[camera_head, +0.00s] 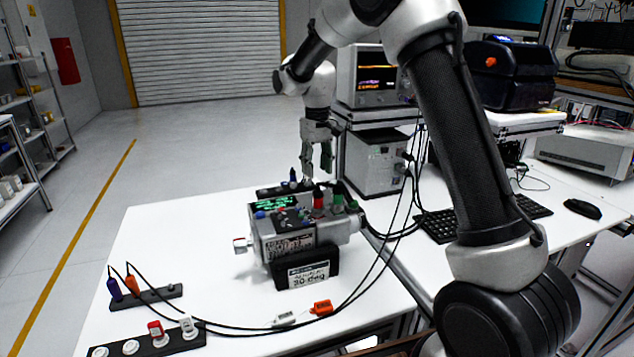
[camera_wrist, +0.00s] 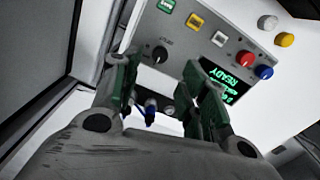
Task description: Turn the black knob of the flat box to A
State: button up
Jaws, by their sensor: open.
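The flat box (camera_wrist: 190,48) is a grey panel in the wrist view, with a green-lit display (camera_wrist: 228,82) reading READY. Its black knob (camera_wrist: 160,53) is round with a pale mark, beyond my fingertips and between them in the picture. The lettering by the knob is too small to read. My gripper (camera_wrist: 160,70) is open, with nothing between its fingers. In the head view my gripper (camera_head: 317,172) points down above the rear of the grey device with the green display (camera_head: 272,204); I cannot make out the knob there.
Red (camera_wrist: 245,58) and blue (camera_wrist: 263,72) buttons sit near the display. Black cables loop across the white table (camera_head: 180,235). A black socket strip (camera_head: 150,297) lies at the front left. A grey instrument (camera_head: 375,160) stands behind. The table's left part is mostly clear.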

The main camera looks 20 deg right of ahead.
notch_tip(320, 180, up, 5)
jog(key=shift+r, duration=0.1)
dwell(0.3)
jog(key=s+d+r+m+t, duration=0.1)
jog(key=s+d, duration=0.4)
jog(key=s, duration=0.7)
jog(key=s+d+r+m+t, duration=0.1)
jog(key=s+d, duration=0.4)
jog(key=s, duration=0.8)
jog(key=s+d+r+m+t, duration=0.1)
jog(key=s+d+r, duration=0.3)
jog(key=s, duration=0.8)
jog(key=shift+s+d+r+t, duration=0.3)
jog(key=shift+d+r+t, duration=0.1)
jog(key=shift+t, duration=0.3)
